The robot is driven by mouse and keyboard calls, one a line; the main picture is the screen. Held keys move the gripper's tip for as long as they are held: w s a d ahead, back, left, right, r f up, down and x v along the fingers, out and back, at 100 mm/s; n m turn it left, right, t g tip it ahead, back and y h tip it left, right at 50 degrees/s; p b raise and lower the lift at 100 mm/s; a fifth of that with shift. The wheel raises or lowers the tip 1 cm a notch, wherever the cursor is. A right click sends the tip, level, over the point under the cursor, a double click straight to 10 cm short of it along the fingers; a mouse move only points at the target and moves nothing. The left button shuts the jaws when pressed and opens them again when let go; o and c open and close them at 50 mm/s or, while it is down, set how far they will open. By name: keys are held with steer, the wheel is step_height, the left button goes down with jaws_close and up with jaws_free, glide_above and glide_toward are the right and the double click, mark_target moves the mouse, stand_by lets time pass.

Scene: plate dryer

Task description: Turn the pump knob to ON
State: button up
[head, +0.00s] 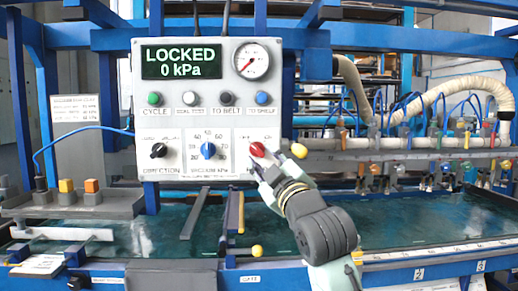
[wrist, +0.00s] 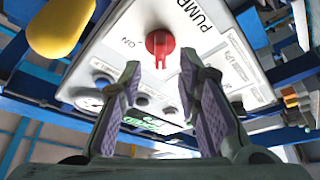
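The red pump knob (head: 257,149) is at the lower right of the white control panel (head: 225,95). In the wrist view the red knob (wrist: 160,45) sits between and just beyond my fingertips, with "ON" and "PUMP" printed beside it. My gripper (head: 257,170) is in front of the panel, just below the knob. In the wrist view my gripper (wrist: 160,75) is open, its purple-padded fingers apart and nothing between them. I see no contact with the knob. The panel display (head: 184,60) reads "LOCKED 0 kPa".
A black direction knob (head: 159,150) and a blue vacuum knob (head: 208,150) are left of the pump knob. Coloured buttons (head: 190,98) and a gauge (head: 251,61) are above. A yellow rounded knob (head: 299,150) stands close on the right, near my gripper; it looks large in the wrist view (wrist: 62,27).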

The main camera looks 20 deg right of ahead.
mark_target(258, 150)
steer(key=shift+p+x, duration=0.4)
steer(key=shift+x, duration=1.6)
steer(key=shift+c, duration=0.3)
jaws_close()
